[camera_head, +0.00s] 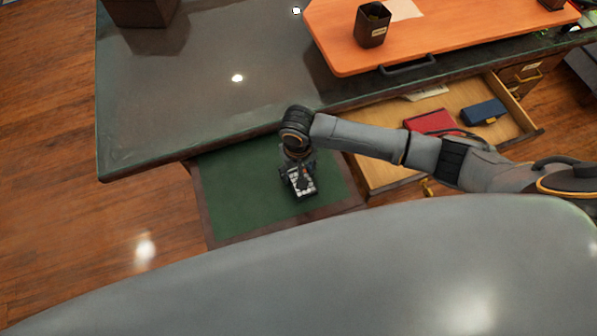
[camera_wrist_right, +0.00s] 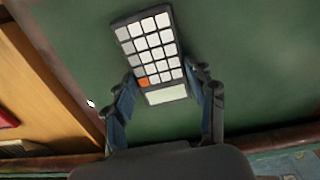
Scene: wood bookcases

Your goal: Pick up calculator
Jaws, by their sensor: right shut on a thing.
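The calculator (camera_head: 300,182) is dark with pale keys. In the head view it lies at my right gripper (camera_head: 298,178), over a green-lined pull-out surface (camera_head: 240,190). The right wrist view shows the calculator (camera_wrist_right: 150,45) with white keys, one orange key and a pale display strip. The right gripper (camera_wrist_right: 165,92) has its two fingers on either side of the display end and is shut on it. I cannot tell whether the calculator touches the green surface. My left gripper is not in view.
An open wooden drawer (camera_head: 385,172) beside the green surface holds a red item (camera_head: 430,121) and a blue item (camera_head: 484,111). The dark desktop (camera_head: 200,110) overhangs behind. An orange board (camera_head: 440,40) carries a dark pen cup (camera_head: 373,25).

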